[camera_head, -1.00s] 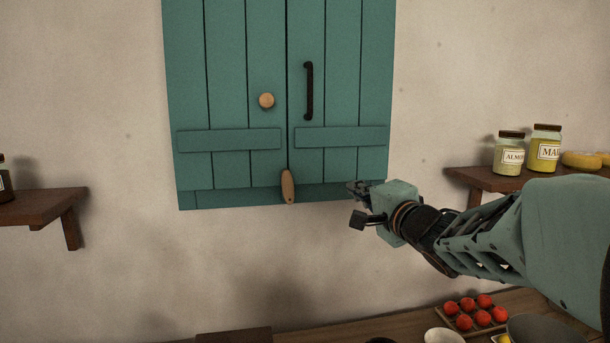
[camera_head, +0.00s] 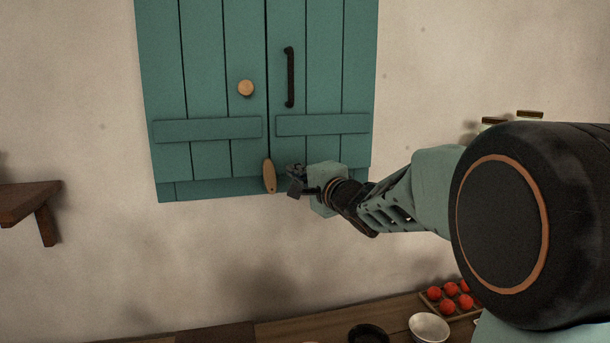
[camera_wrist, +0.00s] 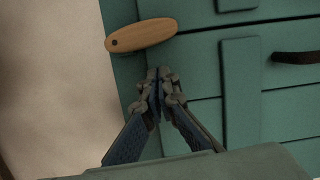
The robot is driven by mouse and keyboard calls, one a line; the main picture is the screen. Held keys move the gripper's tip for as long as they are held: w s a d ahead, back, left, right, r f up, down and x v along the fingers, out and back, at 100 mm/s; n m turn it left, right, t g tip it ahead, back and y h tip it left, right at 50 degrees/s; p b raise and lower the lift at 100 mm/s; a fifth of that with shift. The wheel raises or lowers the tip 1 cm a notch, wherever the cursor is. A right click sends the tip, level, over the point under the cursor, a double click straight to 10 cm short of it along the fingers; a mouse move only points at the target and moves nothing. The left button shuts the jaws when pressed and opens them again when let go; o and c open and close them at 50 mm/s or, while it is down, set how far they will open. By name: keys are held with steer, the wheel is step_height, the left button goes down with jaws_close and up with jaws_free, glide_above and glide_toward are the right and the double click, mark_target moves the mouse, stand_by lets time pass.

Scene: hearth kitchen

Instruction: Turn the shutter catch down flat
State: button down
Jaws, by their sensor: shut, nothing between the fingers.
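The shutter catch (camera_head: 269,176) is a small wooden oval piece, standing upright at the bottom of the seam between the two teal shutter doors (camera_head: 225,155). In the wrist view the catch (camera_wrist: 141,35) lies nearly level across the picture, beyond the fingertips, with a dark pivot spot at its left end. My gripper (camera_head: 292,180) is just right of the catch in the head view. In the wrist view my gripper (camera_wrist: 158,78) has its fingertips together, with nothing between them. A gap shows between fingertips and catch in the wrist view.
A round wooden knob (camera_head: 246,88) and a dark bar handle (camera_head: 289,77) are on the doors above. A shelf (camera_head: 28,205) is at left. Below, the counter holds a tray of red fruit (camera_head: 450,299), a white bowl (camera_head: 429,327) and a dark bowl (camera_head: 368,333).

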mark_target(270, 177)
steer(key=shift+s+a, duration=0.25)
steer(key=shift+a, duration=0.25)
steer(key=shift+s+a, duration=0.2)
steer(key=shift+a, duration=0.45)
steer(key=shift+a, duration=0.15)
steer(key=shift+r+n+b, duration=0.1)
steer(key=shift+n+b, duration=0.2)
